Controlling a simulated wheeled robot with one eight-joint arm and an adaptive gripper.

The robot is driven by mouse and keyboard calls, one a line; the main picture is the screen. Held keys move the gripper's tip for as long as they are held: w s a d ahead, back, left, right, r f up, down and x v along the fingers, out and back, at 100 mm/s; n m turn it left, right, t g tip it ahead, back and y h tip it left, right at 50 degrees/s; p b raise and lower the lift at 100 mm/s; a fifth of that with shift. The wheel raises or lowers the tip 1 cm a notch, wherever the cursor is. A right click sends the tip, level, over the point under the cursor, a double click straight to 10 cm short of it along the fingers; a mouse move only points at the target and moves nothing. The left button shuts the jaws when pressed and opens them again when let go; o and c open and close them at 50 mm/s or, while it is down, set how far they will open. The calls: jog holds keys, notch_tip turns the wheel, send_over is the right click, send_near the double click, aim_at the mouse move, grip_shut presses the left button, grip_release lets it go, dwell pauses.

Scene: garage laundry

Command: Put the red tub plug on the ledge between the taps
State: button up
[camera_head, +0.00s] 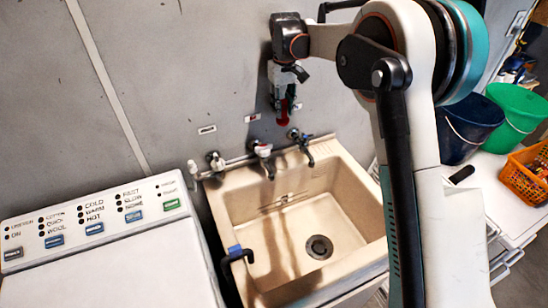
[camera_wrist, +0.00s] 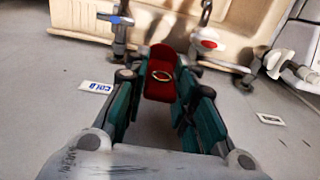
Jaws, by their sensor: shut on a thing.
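The red tub plug (camera_head: 283,116) is held in my gripper (camera_head: 284,98), in front of the wall and above the back of the sink. In the wrist view the plug (camera_wrist: 161,88) sits between the two green fingers, with a metal ring on its face. My gripper is shut on it, and the fingers hide part of its sides. The pale ledge (camera_head: 236,173) runs along the sink's back edge below the gripper. Taps stand along it: a left tap (camera_head: 216,161), a middle tap (camera_head: 262,149) and a right tap (camera_head: 300,137). The plug is apart from the ledge.
The beige sink basin (camera_head: 335,205) is empty, with a dark drain (camera_head: 319,247). A white washer (camera_head: 120,265) stands at left. Blue (camera_head: 468,128) and green (camera_head: 515,115) buckets and an orange basket (camera_head: 528,172) stand at right. A COLD label (camera_wrist: 96,87) is on the wall.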

notch_tip(320, 180, down, 20)
jog(key=b, duration=0.3)
jog(key=shift+w+r, duration=0.1)
jog(key=shift+r, duration=0.1)
jog(key=shift+f+b, duration=0.15)
jog(key=shift+b, duration=0.2)
jog(key=o, duration=1)
jog(key=shift+o, duration=0.2)
